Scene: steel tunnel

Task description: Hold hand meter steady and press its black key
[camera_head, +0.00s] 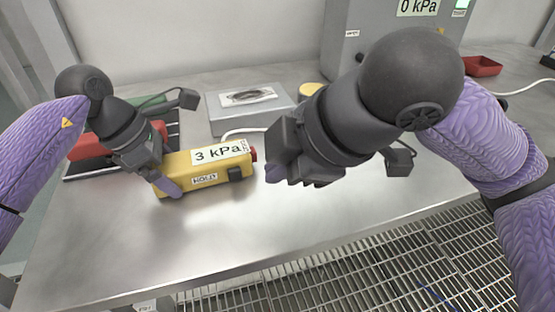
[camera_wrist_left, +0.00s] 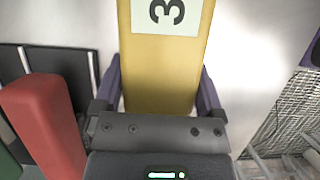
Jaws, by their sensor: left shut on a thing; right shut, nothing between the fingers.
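The yellow hand meter (camera_head: 219,179) lies on the steel table, its display reading 3 kPa, with a HOLD label below. Its black key (camera_head: 235,174) is on the front side near the right end, and a red cap (camera_head: 253,155) is on that end. My left gripper (camera_head: 165,180) is shut on the meter's left end; the wrist view shows its fingers (camera_wrist_left: 160,92) on both sides of the yellow body (camera_wrist_left: 163,65). My right gripper (camera_head: 274,172) is shut and empty, just right of the meter and apart from it.
A red block (camera_head: 92,144) lies on a dark rack at the left. A grey plate (camera_head: 222,118) with a picture, a yellow round thing (camera_head: 310,89) and a grey box (camera_head: 345,45) reading 0 kPa stand behind. Table front is clear; grating lies below.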

